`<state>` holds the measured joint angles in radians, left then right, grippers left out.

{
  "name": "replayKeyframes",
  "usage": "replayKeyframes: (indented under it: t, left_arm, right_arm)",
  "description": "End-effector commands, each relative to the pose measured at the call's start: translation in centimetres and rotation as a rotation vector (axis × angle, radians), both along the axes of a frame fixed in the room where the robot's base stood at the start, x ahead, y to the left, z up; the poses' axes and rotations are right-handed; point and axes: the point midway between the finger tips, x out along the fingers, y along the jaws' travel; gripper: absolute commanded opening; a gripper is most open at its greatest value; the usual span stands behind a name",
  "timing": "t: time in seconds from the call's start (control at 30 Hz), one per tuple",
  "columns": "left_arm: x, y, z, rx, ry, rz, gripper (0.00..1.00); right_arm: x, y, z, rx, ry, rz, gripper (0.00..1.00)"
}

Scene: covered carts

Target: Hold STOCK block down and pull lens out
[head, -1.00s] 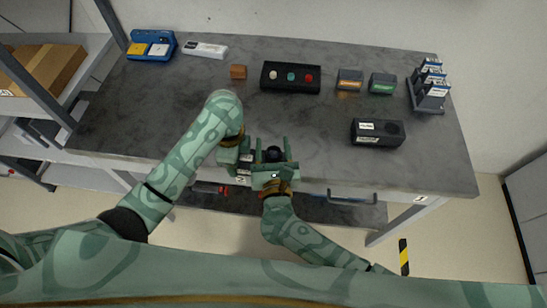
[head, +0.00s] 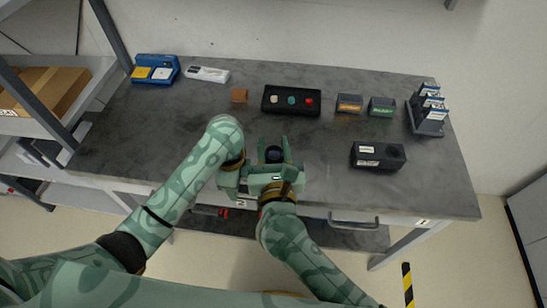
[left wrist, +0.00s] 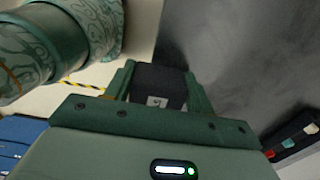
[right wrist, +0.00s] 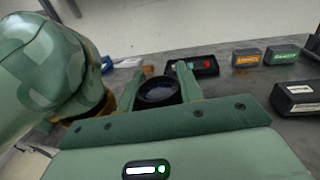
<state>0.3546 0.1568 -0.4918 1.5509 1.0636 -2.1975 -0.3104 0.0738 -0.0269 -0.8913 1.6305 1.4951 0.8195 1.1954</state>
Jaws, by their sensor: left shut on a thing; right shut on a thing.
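A dark lens (head: 273,154) with a round glass front stands between the fingers of my right gripper (head: 277,152) near the table's front edge. In the right wrist view the lens (right wrist: 158,91) sits between the two fingers, which are shut on it. My left gripper (left wrist: 158,88) is shut on a dark block (left wrist: 158,80) with a small white label that I cannot read. In the head view the grippers hide this block, so I cannot tell whether the lens is still seated in it.
Behind are a small brown cube (head: 239,96), a black box with three coloured buttons (head: 291,101), two small labelled boxes (head: 349,104) and a rack (head: 428,110). A blue tray (head: 156,69) and a white device (head: 207,74) are at back left. The middle of the grey table is clear.

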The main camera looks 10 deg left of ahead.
Motion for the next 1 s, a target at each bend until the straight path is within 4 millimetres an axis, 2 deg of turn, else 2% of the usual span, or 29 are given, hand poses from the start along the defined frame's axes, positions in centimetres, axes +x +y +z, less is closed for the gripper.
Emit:
replayKeyframes:
  t: [0.27, 0.3, 0.37, 0.4, 0.67, 0.77, 1.0]
  left_arm:
    - [0.0, 0.0, 0.0, 0.000, 0.000, 0.000, 0.31]
    - [0.0, 0.0, 0.0, 0.000, 0.000, 0.000, 0.60]
    - [0.0, 0.0, 0.0, 0.000, 0.000, 0.000, 0.76]
    - [0.0, 0.0, 0.0, 0.000, 0.000, 0.000, 0.80]
    - [0.0, 0.0, 0.1, 0.000, 0.000, 0.000, 0.80]
    - [0.0, -0.1, 0.8, -0.003, -0.001, -0.001, 0.80]
    - [0.1, -0.1, 5.4, -0.005, -0.002, -0.001, 0.80]
  right_arm:
    - [0.0, 0.0, 0.5, -0.001, -0.001, 0.000, 0.09]
    - [0.0, 0.0, 0.5, -0.001, -0.001, 0.000, 0.09]
    - [0.0, 0.0, 0.5, -0.001, -0.001, 0.000, 0.09]
    - [0.0, 0.0, 0.5, -0.001, -0.001, 0.000, 0.09]
    - [0.0, 0.0, 0.4, -0.001, -0.001, 0.000, 0.09]
    - [0.0, 0.0, 0.4, -0.001, -0.001, 0.000, 0.09]
    - [0.0, 0.0, 0.4, -0.001, -0.001, 0.000, 0.09]
